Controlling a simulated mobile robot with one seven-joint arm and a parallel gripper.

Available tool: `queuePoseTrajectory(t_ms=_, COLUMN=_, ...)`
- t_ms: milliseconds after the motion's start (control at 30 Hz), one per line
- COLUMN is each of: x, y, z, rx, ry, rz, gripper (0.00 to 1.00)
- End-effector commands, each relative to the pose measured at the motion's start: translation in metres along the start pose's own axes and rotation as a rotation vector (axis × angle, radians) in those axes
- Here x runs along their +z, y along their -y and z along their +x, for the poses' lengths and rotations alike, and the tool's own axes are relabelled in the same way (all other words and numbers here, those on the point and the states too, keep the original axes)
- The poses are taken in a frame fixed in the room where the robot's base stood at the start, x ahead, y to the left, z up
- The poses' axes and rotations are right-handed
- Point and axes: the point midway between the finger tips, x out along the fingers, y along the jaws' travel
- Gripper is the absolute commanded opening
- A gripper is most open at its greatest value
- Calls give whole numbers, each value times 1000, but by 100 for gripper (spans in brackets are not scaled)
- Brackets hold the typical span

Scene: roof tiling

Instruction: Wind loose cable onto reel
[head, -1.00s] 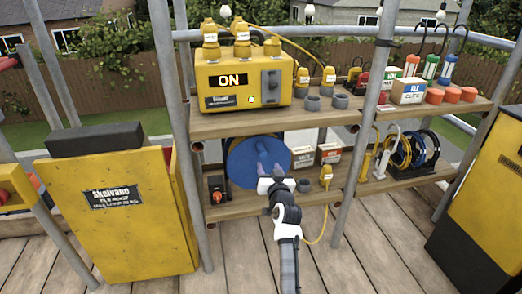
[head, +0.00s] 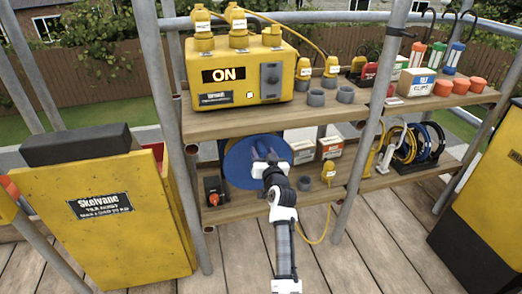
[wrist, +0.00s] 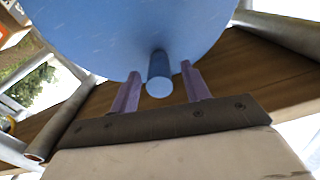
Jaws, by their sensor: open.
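The cable reel (head: 240,167) stands on the lower shelf, with its round blue face toward me. In the wrist view the blue disc (wrist: 100,30) fills the top, and a short blue crank handle (wrist: 159,75) sticks out from it. My gripper (wrist: 161,76) is open, with one purple finger on each side of the handle and visible gaps between. It also shows in front of the reel in the head view (head: 263,157). A loose yellow cable (head: 322,232) hangs below the lower shelf, near a yellow plug (head: 328,173). My gripper hides part of the reel.
A yellow power box (head: 238,75) reading ON stands on the upper shelf (head: 300,120). A black switch box with a red knob (head: 213,192) is left of the reel. Small cartons (head: 330,148) stand right of it. Scaffold poles (head: 372,110) flank the shelves.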

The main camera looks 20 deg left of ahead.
Motion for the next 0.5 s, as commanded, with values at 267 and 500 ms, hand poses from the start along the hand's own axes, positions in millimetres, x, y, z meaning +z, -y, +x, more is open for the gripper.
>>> queuePoseTrajectory(t_ms=267, x=0, y=0, z=0, rx=0, ry=0, rz=0, gripper=47)
queuePoseTrajectory(t_ms=500, x=0, y=0, z=0, rx=0, ry=0, rz=0, gripper=15)
